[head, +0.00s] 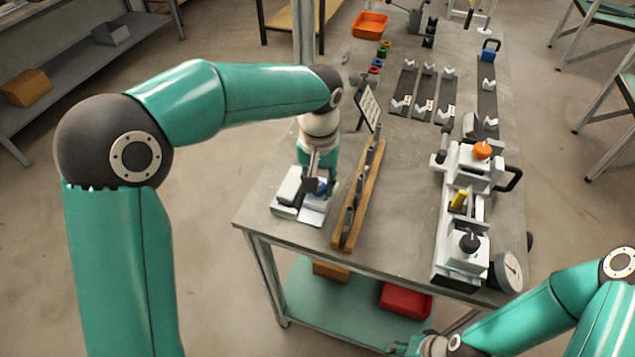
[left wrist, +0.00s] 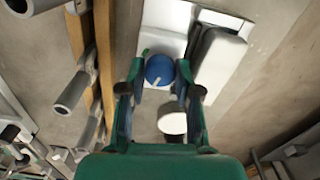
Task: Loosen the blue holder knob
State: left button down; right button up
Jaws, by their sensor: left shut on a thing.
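The blue holder knob (left wrist: 160,69) sits between the two green fingers of my left gripper (left wrist: 158,88) in the left wrist view. The fingers are shut on it, and a white line shows on its top. In the head view the knob (head: 321,188) is mostly hidden under my left gripper (head: 316,184), which points down at the near left of the table. The white holder (head: 289,188) stands around it on a light plate. My right gripper (head: 412,345) shows only partly at the bottom edge, and its jaw state is unclear.
A wooden rack (head: 352,215) with grey tubes stands just right of the holder. A white jig (head: 455,225) with orange and yellow parts and a dial gauge (head: 508,272) stands at the right. Bare table (head: 405,180) lies between them. An orange tray (head: 370,25) is far back.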

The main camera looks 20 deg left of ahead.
pick_arm(q)
jog(key=shift+n, duration=0.7)
jog(key=shift+r, duration=0.1)
jog(key=c, duration=1)
grip_release()
jog(key=shift+o, duration=1)
jog(key=shift+r, duration=3.9)
